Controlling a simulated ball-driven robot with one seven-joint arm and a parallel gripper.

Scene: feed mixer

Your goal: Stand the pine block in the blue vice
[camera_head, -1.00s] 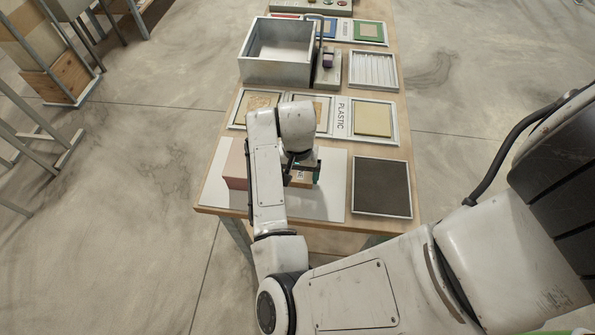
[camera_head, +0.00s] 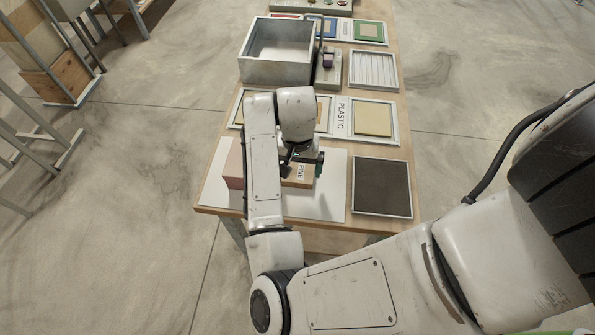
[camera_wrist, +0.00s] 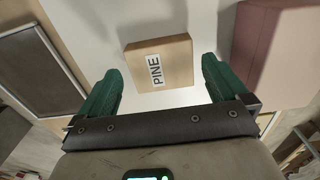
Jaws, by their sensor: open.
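The pine block (camera_head: 299,182) is a light tan block with a white PINE label, lying on the white sheet on the near part of the table. In the wrist view the block (camera_wrist: 176,70) shows whole, label up. My gripper (camera_wrist: 162,67) is open and empty; in that view its green fingers stand on either side of the block. It appears above the block, and I see no contact. In the head view my gripper (camera_head: 305,157) is partly covered by my arm and overlaps the block's far side. I cannot make out a blue vice.
A larger pinkish block (camera_head: 234,165) stands left of the pine block, beside my arm. A dark framed panel (camera_head: 382,187) lies right. Beyond are a PLASTIC-labelled tray (camera_head: 343,128), a grey open bin (camera_head: 250,69), a grey fixture (camera_head: 328,80) and a blue-framed panel (camera_head: 333,34).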

